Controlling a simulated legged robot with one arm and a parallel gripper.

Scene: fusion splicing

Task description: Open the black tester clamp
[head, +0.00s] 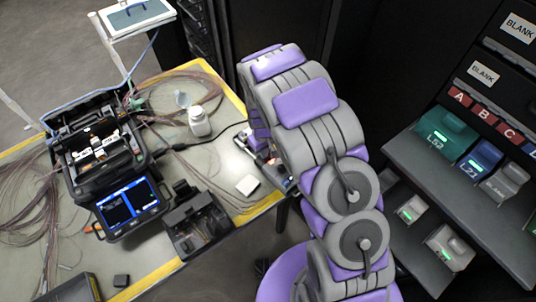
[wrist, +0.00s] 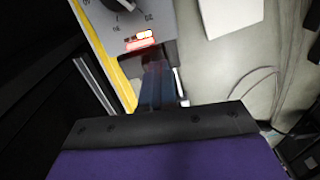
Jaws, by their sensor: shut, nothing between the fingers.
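The tester (wrist: 100,20) is a grey panel with a dark dial and a glowing red-orange light (wrist: 140,40), at the top left of the wrist view. A black part (wrist: 148,58), apparently the tester clamp, lies just below that light. My gripper (wrist: 158,72) is shut and empty, with its dark bluish fingers over or against the black part. I cannot tell whether they touch. The fingers hide much of the black part, so its position is unclear. In the head view the tester (head: 272,165) shows only partly beside my arm, which hides my gripper.
A white box (head: 247,185) lies left of the tester. A white bottle (head: 199,122), a splicer with a lit screen (head: 132,205), a black holder (head: 197,225) and loose cables share the table (head: 215,165). Its yellow edge runs close by. A rack with shelves (head: 460,190) stands right.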

